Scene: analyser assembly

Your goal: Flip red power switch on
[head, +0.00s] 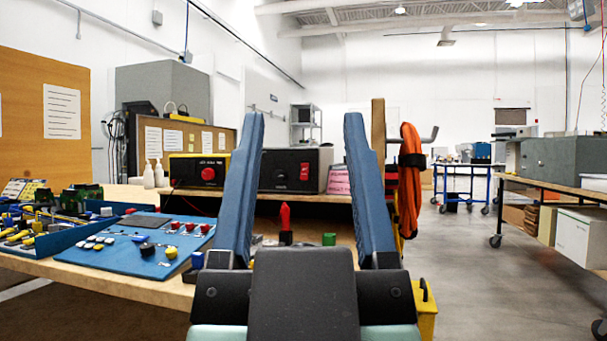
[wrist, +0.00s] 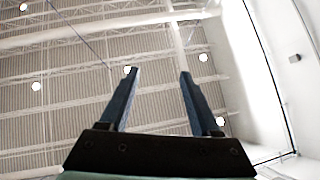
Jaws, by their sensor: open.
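A red switch (head: 304,172) sits on the dark front of a grey box (head: 277,170) at the back of the bench. In the head view it shows between the two blue fingers of my gripper (head: 302,118). My gripper is open and empty, its fingers wide apart and pointing up. It is nearer to the camera than the box, and nothing touches the switch. Whether the switch is on or off is too small to tell. The wrist view shows my gripper (wrist: 158,73) against the ceiling, with no switch in sight.
A yellow-and-black box with a red knob (head: 208,173) stands left of the grey box. A blue mat (head: 125,262) with small parts lies on the bench at left. A red pointed part (head: 285,215) stands in front of the grey box. An orange cable coil (head: 409,180) hangs at right.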

